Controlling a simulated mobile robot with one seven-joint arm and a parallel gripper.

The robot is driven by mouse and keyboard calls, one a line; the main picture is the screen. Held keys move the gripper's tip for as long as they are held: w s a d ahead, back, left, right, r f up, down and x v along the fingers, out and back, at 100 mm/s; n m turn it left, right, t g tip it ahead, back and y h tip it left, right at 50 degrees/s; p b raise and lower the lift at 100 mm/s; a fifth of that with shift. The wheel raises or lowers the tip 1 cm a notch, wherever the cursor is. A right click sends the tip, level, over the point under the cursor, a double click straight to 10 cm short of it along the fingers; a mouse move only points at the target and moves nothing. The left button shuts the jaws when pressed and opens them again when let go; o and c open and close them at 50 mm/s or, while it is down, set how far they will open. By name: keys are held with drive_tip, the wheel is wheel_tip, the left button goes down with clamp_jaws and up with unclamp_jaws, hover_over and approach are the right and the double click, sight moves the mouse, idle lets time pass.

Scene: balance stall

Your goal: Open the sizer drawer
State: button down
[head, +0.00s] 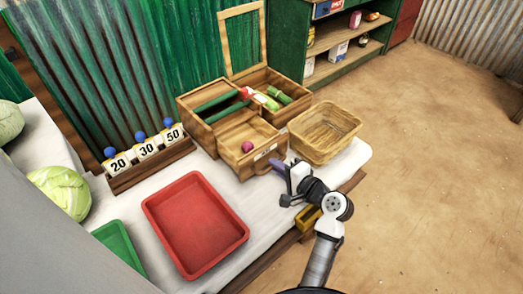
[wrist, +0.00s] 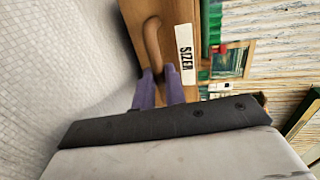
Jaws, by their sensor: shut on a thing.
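The sizer drawer (head: 262,161) is the front drawer of a wooden box (head: 196,121) on the white-topped stall. It stands pulled out, and its inside shows a round magenta thing (head: 247,147). In the wrist view its wooden front (wrist: 133,14) carries a label reading SIZER (wrist: 185,54) and a curved brown handle (wrist: 152,38). My gripper (head: 279,166) is at the drawer front. In the wrist view its purple fingers (wrist: 160,82) are shut on the lower end of the handle. The gripped part is hidden between the fingers.
A wicker basket (head: 324,132) stands just right of the drawer. A red tray (head: 158,212) and a green tray (head: 112,239) lie to the left. Number cards (head: 146,149) stand behind. The box's lid (head: 243,40) is raised. Floor to the right is clear.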

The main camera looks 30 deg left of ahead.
drive_tip(key=v, duration=0.2)
drive_tip(key=shift+s+d+f, duration=0.1)
drive_tip(key=shift+d+f, duration=0.05)
drive_tip(key=shift+d, duration=0.15)
drive_tip(key=c, duration=1.5)
unclamp_jaws()
drive_tip(key=shift+o, duration=0.2)
drive_tip(key=b+v, duration=0.1)
drive_tip(key=v, duration=1.2)
drive_tip(key=shift+s+d+b, duration=0.2)
drive_tip(key=shift+d+b, duration=0.15)
drive_tip(key=shift+b, duration=0.05)
